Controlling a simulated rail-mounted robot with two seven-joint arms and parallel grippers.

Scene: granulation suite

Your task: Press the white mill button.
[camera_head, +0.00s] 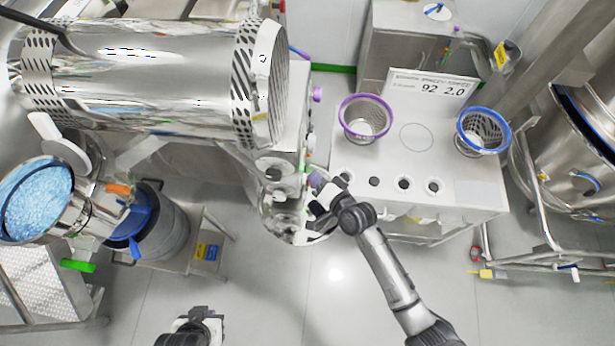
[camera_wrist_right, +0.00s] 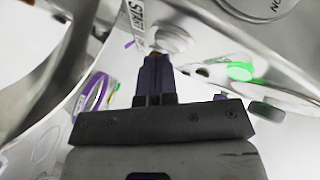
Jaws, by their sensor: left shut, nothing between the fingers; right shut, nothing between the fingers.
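The white mill button (camera_wrist_right: 170,40) is a round white knob beside a "START" label on a shiny metal panel in the right wrist view. My right gripper (camera_wrist_right: 155,62) is shut and empty, its purple fingertips right at the lower left edge of the button. I cannot tell if they touch it. In the head view my right gripper (camera_head: 316,182) is against the right side of the mill's metal panel, and I cannot clearly make out the button there. My left gripper (camera_head: 205,313) is shut and empty at the bottom, far from the panel.
A green button (camera_wrist_right: 240,71) sits on the panel near the white one. A large steel drum (camera_head: 150,75) lies above the mill at left. A white table (camera_head: 400,165) with a purple-rimmed sieve (camera_head: 366,120) and a blue-rimmed sieve (camera_head: 484,131) stands right. Open floor lies below centre.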

